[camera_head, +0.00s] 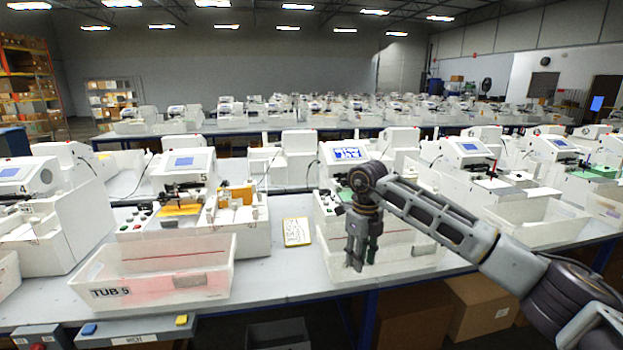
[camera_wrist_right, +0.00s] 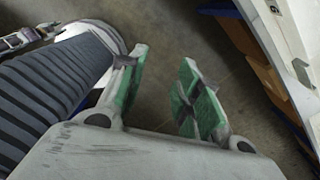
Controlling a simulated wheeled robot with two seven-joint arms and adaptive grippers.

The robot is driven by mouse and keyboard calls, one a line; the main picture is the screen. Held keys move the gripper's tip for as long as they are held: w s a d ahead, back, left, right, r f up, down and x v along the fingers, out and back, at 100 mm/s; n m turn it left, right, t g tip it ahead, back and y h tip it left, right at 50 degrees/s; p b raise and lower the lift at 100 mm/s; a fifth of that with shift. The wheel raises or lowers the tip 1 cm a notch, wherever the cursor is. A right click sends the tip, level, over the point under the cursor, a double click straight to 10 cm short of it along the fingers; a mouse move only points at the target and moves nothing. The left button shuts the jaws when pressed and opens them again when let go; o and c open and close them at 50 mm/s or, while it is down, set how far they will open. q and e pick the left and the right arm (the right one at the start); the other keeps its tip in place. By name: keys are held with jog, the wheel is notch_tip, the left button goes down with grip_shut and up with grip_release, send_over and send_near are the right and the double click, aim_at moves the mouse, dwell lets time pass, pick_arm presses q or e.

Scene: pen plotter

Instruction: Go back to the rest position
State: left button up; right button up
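My right arm (camera_head: 455,228) comes in from the right in the head view. Its gripper (camera_head: 361,262) hangs down in front of the plotter (camera_head: 345,155) with the lit screen and the white tub at its front. In the right wrist view the two green-padded fingers (camera_wrist_right: 163,68) stand apart with only floor between them, so the gripper is open and empty. Whether the fingers touch the tub cannot be told. My left arm and gripper are in neither view.
A clear tub labelled TUB 5 (camera_head: 205,283) stands at the table's front edge. A yellow-edged card with a drawing (camera_head: 297,232) lies on the bare table (camera_head: 285,277). More plotters line both sides. Cardboard boxes (camera_head: 480,305) sit under the table.

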jog(key=a+f+m+y, duration=0.8)
jog(key=a+f+y, duration=0.7)
jog(key=a+f, duration=0.1)
jog(key=s+d+f+m+t+h, duration=0.1)
jog(key=d+f+m+t+h, duration=0.1)
jog(key=d+f+m+t, duration=0.45)
jog(key=s+d+f+m+t+h, duration=0.1)
jog(key=d+f+m+t+h, duration=0.15)
jog(key=f+m, duration=0.8)
jog(key=d+f+m+t+h, duration=0.25)
jog(key=d+f, duration=0.35)
jog(key=f, duration=0.8)
jog(key=s+d+f+m+g+h, duration=0.25)
jog(key=s+d+f+m, duration=0.2)
jog(key=s+f, duration=0.65)
jog(key=s+d+f+m+g+h, duration=0.1)
jog(key=s+d+f+m+h, duration=0.4)
jog(key=s+f, duration=0.65)
jog(key=s+d+f+m+g, duration=0.1)
jog(key=s+f+g, duration=0.1)
jog(key=s, duration=0.9)
jog(key=s+d+f+m+g, duration=0.1)
jog(key=s+f, duration=0.3)
jog(key=s, duration=0.6)
jog(key=s+d+f+m+g, duration=0.2)
jog(key=s+d+f+g, duration=0.1)
jog(key=s, duration=0.8)
jog(key=shift+s+g, duration=0.3)
jog(key=shift+g, duration=0.2)
